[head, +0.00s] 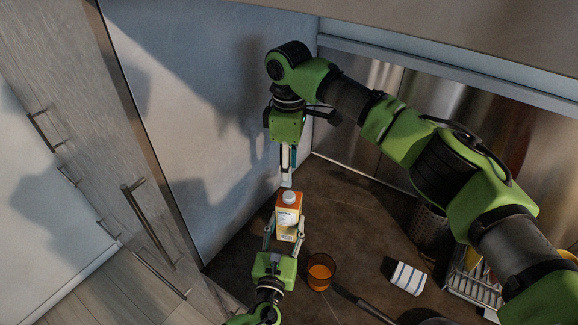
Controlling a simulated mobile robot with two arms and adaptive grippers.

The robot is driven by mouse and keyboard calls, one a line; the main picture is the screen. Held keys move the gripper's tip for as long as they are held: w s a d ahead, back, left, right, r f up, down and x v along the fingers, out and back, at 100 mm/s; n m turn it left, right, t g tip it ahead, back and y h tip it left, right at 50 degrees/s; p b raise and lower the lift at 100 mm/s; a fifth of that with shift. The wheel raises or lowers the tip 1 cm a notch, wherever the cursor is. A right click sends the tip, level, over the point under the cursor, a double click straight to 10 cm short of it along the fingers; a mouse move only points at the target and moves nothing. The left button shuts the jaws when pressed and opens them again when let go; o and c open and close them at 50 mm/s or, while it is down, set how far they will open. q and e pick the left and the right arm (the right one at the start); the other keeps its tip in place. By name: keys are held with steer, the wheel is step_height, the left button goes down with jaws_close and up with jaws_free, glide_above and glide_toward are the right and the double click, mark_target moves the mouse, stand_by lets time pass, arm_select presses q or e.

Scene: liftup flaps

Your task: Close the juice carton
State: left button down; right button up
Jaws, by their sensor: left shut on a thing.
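The juice carton (287,221) stands upright on the dark counter, orange and white, with a white cap (289,197) on its top. A pale flat piece (287,181) shows just above the cap, at the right gripper's tips; I cannot tell if it is a flap or part of the finger. My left gripper (284,234) comes from below and is shut on the carton, one finger on each side. My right gripper (288,172) points down from above, its tips just over the carton's top. Its fingers are seen edge-on, so their opening is unclear.
A glass of orange juice (320,272) stands close to the right of my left gripper. A grey wall panel (205,130) rises close on the left.

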mark_target(289, 195)
stand_by(0.3)
steer(key=shift+f, duration=4.05)
jaws_close()
steer(key=shift+o, duration=0.6)
jaws_free()
